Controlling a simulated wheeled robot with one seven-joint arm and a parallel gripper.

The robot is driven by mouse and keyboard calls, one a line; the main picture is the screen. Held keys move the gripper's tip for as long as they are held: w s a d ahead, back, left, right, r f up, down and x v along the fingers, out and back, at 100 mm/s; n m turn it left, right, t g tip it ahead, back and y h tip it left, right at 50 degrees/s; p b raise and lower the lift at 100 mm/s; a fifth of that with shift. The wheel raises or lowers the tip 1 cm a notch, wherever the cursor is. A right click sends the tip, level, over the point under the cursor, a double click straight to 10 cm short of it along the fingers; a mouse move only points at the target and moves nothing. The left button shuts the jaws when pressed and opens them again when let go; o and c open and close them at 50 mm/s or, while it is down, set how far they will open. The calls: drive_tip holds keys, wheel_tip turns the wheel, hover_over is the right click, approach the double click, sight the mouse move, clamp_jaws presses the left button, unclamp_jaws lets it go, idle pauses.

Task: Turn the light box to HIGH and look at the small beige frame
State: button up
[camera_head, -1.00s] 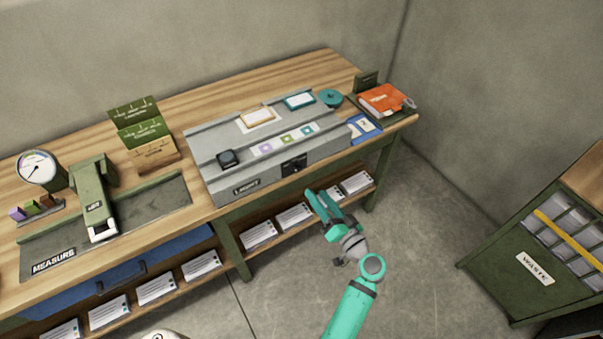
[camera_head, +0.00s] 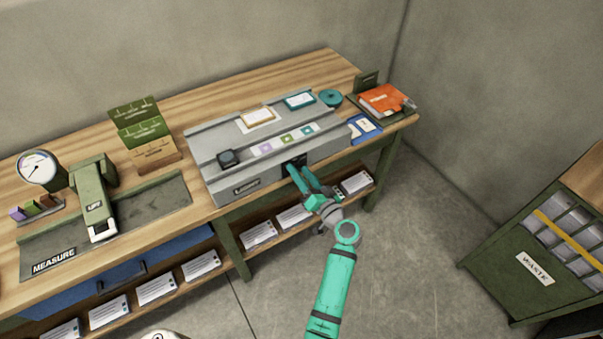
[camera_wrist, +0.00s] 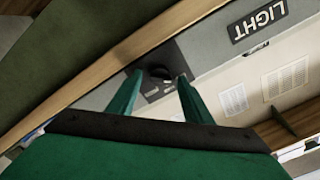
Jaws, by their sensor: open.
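The grey light box (camera_head: 215,185) sits on the bench, with a LIGHT label on its front face; the label also shows upside down in the wrist view (camera_wrist: 258,20). A dark control panel with a round dark knob (camera_wrist: 158,72) is on that front face. My gripper (camera_head: 292,168) is at this panel, open, its green fingers (camera_wrist: 160,84) on either side of the knob. I cannot tell whether they touch it. The knob's setting is not readable. A small beige frame (camera_head: 257,116) lies on top of the box, beside a teal frame (camera_head: 299,101).
A black block (camera_head: 229,159) and a strip of coloured swatches (camera_head: 286,140) are on the box. A blue card (camera_head: 365,127) and an orange book (camera_head: 381,98) are to its right. A shelf with paper stacks (camera_head: 294,217) runs below. Floor is clear at right, before the WASTE cabinet (camera_head: 530,268).

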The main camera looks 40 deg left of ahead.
drive_tip(key=c, duration=1)
drive_tip(key=shift+c, duration=0.2)
drive_tip(key=shift+m, duration=0.3)
drive_tip(key=m, duration=0.4)
drive_tip(key=shift+m, duration=0.3)
drive_tip(key=m, duration=0.5)
drive_tip(key=shift+f, duration=0.15)
drive_tip(key=shift+f+m, duration=0.1)
drive_tip(key=shift+m, duration=4.9)
